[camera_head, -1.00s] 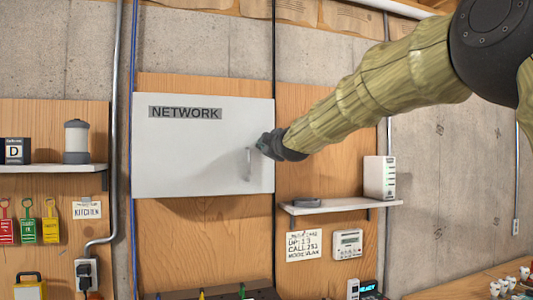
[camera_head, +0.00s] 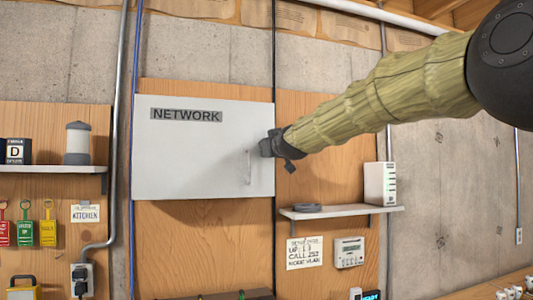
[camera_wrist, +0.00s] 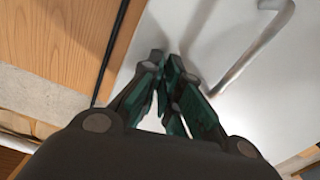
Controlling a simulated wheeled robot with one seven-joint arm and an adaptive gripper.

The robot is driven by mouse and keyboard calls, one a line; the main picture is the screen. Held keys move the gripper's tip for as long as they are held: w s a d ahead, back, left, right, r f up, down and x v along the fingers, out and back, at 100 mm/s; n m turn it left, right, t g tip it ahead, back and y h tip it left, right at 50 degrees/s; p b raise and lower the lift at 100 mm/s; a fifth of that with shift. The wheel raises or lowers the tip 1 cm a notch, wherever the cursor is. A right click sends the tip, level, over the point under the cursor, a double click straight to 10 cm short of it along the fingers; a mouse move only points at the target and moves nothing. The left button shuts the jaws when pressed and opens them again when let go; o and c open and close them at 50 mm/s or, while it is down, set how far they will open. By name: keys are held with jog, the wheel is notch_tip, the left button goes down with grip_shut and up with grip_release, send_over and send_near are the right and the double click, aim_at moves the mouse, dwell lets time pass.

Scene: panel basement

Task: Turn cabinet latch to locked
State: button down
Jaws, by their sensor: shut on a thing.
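The white cabinet (camera_head: 190,165), labelled NETWORK, hangs on the wooden panel with its door closed. My gripper (camera_head: 267,147) is at the right edge of its door, above and right of the pale bar handle (camera_head: 248,167). In the wrist view my gripper's green and black fingertips (camera_wrist: 168,60) come together at the white door, shut on the small latch, which the fingers hide almost fully. I cannot read which way the latch is turned. The bar handle (camera_wrist: 255,48) shows to the right of the fingers there, apart from them.
A small shelf (camera_head: 340,210) with a white device (camera_head: 380,183) sits below my arm on the right. A black cable (camera_head: 275,60) runs vertically by the cabinet's right edge. A grey conduit (camera_head: 117,120) stands left of it.

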jog(key=shift+m, duration=1.2)
jog(key=c, duration=1.6)
grip_release()
jog(key=shift+c, duration=0.2)
jog(key=v, duration=1.2)
